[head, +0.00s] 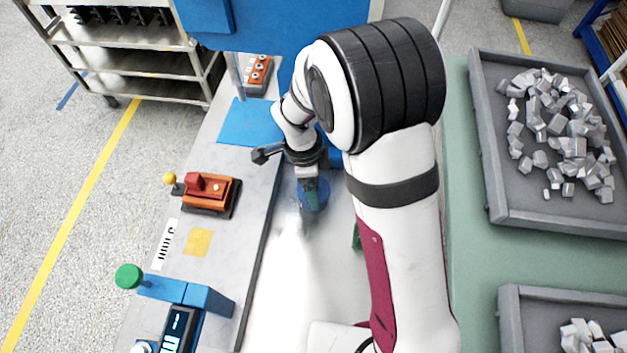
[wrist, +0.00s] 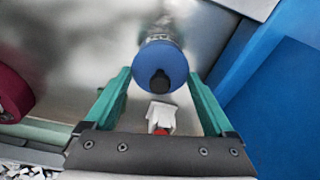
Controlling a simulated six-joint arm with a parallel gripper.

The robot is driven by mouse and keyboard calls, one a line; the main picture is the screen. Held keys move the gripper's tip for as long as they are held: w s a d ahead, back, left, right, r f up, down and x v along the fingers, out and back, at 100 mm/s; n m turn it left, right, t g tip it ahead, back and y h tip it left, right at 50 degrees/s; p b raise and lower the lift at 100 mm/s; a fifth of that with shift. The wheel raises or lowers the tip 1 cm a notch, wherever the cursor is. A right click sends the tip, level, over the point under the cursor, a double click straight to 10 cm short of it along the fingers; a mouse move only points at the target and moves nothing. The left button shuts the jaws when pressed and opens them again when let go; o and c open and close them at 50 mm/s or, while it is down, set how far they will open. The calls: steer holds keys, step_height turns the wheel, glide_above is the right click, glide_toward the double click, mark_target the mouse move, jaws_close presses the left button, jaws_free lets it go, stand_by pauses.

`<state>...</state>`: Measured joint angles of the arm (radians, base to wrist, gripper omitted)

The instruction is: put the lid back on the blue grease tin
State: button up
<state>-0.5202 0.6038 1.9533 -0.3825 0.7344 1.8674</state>
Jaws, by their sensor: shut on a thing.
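My gripper (wrist: 160,82) has green fingers and is shut on a blue round lid (wrist: 165,62) with a black knob. One finger lies along each side of the lid in the wrist view. In the head view the gripper (head: 311,186) points down at the shiny bench, and the lid's blue edge (head: 318,203) shows around the fingers. A greyish round form (wrist: 157,32) shows just past the lid in the wrist view. I cannot tell whether it is the tin or a reflection, or whether the lid touches anything below.
An orange switch box (head: 211,193) with a red top stands left of my gripper, and a blue meter stand (head: 188,292) at lower left. A blue panel (head: 262,45) rises behind. Grey trays of metal pieces (head: 488,190) lie right. A small white and red piece (wrist: 160,119) shows near the palm.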

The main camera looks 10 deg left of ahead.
stand_by(0.4)
steer(key=o, duration=1)
steer(key=shift+r, duration=3.45)
jaws_close()
steer(key=shift+f, duration=0.4)
